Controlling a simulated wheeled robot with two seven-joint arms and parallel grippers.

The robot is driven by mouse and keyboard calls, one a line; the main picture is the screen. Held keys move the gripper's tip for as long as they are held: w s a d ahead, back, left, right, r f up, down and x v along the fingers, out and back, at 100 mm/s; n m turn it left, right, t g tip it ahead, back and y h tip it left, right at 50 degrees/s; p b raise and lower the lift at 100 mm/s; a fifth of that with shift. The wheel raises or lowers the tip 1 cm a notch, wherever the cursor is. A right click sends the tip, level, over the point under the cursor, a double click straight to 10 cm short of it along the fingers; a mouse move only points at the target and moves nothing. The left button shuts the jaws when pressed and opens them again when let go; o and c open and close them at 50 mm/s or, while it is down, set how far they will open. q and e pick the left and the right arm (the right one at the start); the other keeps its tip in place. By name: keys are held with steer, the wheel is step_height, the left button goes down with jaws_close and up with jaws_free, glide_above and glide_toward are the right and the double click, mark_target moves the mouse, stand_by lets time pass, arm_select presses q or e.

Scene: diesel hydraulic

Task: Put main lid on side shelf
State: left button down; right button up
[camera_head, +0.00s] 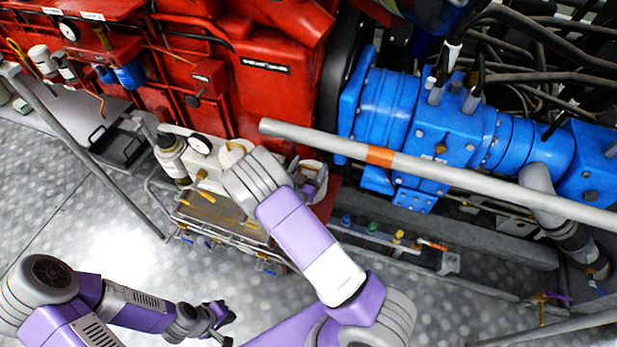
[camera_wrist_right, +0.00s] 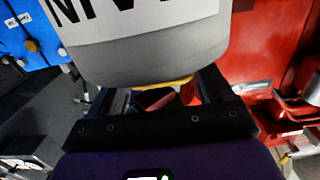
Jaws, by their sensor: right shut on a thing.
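My right gripper is shut on a light grey, round-ended object (camera_wrist_right: 150,50) with black lettering on a white band, which fills the top of the right wrist view. Its dark fingers (camera_wrist_right: 150,95) lie on either side of it. I cannot tell from the visible part whether it is the main lid. In the head view my right arm reaches over the shelf beside the red engine, and the arm hides much of that gripper. The side shelf (camera_head: 212,213) has a metal rail and carries several items. My left gripper (camera_head: 229,327) is open and empty, low over the floor.
The red engine (camera_head: 260,95) and blue hydraulic unit (camera_head: 440,130) stand behind. A grey pipe (camera_head: 480,182) crosses at right.

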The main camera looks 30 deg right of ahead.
mark_target(309, 175)
steer(key=shift+f+b, duration=0.6)
steer(key=shift+f, duration=1.25)
steer(key=o, duration=1.3)
steer(key=shift+f, duration=0.15)
steer(key=shift+c, duration=0.2)
steer(key=o, duration=0.3)
steer(key=shift+o, duration=0.2)
steer(key=shift+r, duration=0.2)
steer(key=shift+s+a+r, duration=0.1)
steer(key=shift+a, duration=0.15)
steer(key=p+v, duration=0.2)
steer(key=v, duration=0.9)
steer(key=shift+s, duration=0.3)
